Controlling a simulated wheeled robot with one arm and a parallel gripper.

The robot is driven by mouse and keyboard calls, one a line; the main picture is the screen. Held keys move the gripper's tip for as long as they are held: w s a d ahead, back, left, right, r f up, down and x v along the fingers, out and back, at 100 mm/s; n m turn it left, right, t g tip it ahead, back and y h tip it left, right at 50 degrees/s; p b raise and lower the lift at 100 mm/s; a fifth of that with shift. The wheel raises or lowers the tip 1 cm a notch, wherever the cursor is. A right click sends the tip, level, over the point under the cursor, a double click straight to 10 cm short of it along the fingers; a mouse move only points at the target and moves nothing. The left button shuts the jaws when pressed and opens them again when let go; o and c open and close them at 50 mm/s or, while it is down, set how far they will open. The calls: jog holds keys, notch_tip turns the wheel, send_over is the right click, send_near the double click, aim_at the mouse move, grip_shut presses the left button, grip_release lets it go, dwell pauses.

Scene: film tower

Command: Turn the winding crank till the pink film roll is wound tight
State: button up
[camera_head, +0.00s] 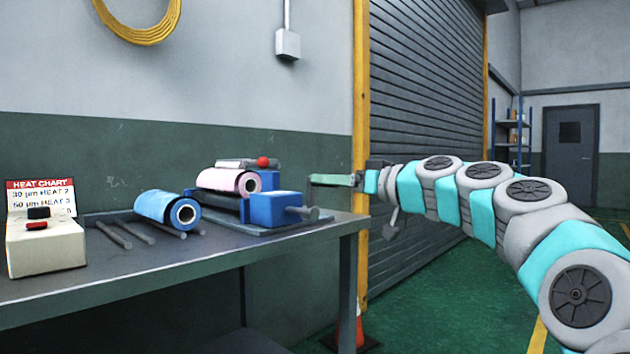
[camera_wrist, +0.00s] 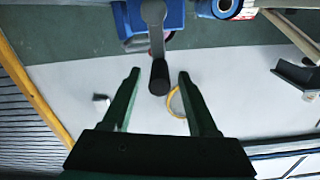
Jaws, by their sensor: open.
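The pink film roll (camera_head: 229,181) lies in a blue winding machine (camera_head: 272,208) on the workbench. The winding crank (camera_head: 301,212) sticks out of the machine's right side, with a dark handle. In the wrist view, the crank arm (camera_wrist: 154,20) runs from the blue machine to the dark crank handle (camera_wrist: 159,80). My gripper (camera_head: 312,180) is open, its green fingers pointing left, and appears above the crank in the head view. In the wrist view, the handle shows between the two spread fingers of my gripper (camera_wrist: 159,73).
A blue film roll (camera_head: 166,207) and several grey rods lie left of the machine on the workbench (camera_head: 150,268). A beige box (camera_head: 44,244) with a red switch and a heat chart (camera_head: 40,195) stand at far left. An orange cone (camera_head: 352,335) stands by the bench's right leg.

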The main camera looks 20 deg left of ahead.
aim_at(315, 187)
jog(key=shift+x, duration=2.4)
grip_shut()
